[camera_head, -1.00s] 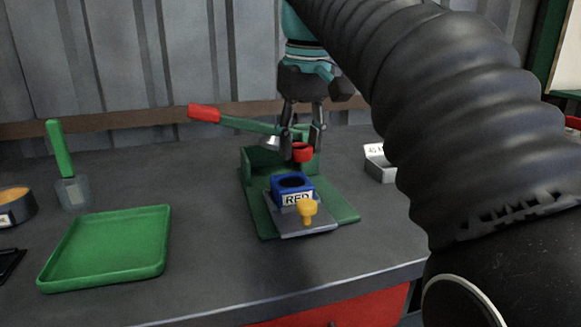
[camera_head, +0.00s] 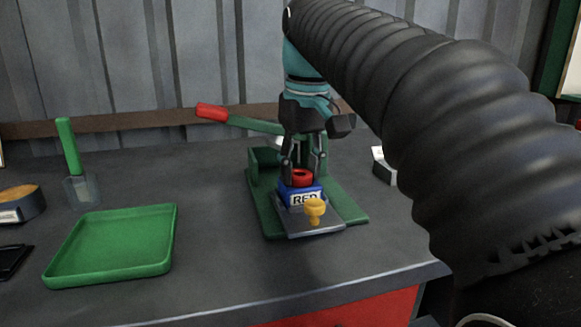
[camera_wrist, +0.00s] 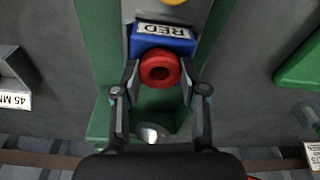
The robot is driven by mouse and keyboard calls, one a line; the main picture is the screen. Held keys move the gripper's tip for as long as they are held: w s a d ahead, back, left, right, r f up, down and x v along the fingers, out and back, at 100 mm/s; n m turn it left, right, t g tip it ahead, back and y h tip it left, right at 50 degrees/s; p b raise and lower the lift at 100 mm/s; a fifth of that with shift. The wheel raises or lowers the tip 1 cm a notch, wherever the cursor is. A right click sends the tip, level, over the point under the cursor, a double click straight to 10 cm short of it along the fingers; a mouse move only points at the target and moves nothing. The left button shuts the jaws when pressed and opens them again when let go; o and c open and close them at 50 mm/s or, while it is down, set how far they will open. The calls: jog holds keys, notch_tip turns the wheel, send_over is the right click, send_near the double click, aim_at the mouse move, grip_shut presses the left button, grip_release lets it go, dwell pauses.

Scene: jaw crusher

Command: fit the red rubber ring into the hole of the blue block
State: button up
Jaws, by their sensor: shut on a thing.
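The red rubber ring (camera_head: 302,177) is between the fingers of my gripper (camera_head: 303,176), which is shut on it. The blue block (camera_head: 318,191), labelled RED, stands on a grey plate of the green crusher. In the head view the ring is right at the top of the block, over its hole. The wrist view shows the ring (camera_wrist: 160,70) covering part of the blue block (camera_wrist: 163,45), between my fingertips (camera_wrist: 160,84). The hole is hidden, so I cannot tell whether the ring is inside it or just above.
A yellow knob (camera_head: 315,209) stands in front of the block. The crusher's red-handled lever (camera_head: 212,112) reaches left behind my gripper. A green tray (camera_head: 112,246) lies at the left, near a green-handled brush-like tool (camera_head: 70,150). Bare bench lies between tray and crusher.

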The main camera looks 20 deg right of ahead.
aim_at(302, 174)
jog(key=shift+f, duration=0.8)
jog(key=o, duration=1.1)
jog(key=shift+f, duration=0.15)
jog(key=shift+r, duration=0.35)
jog(key=r, duration=0.2)
jog(key=r+p, duration=0.1)
jog(key=r, duration=0.3)
jog(key=shift+s+d+r+p, duration=0.1)
jog(key=shift+s+r+p, duration=0.15)
jog(key=shift+r+p, duration=0.15)
jog(key=shift+s+r, duration=0.15)
jog(key=shift+r, duration=0.8)
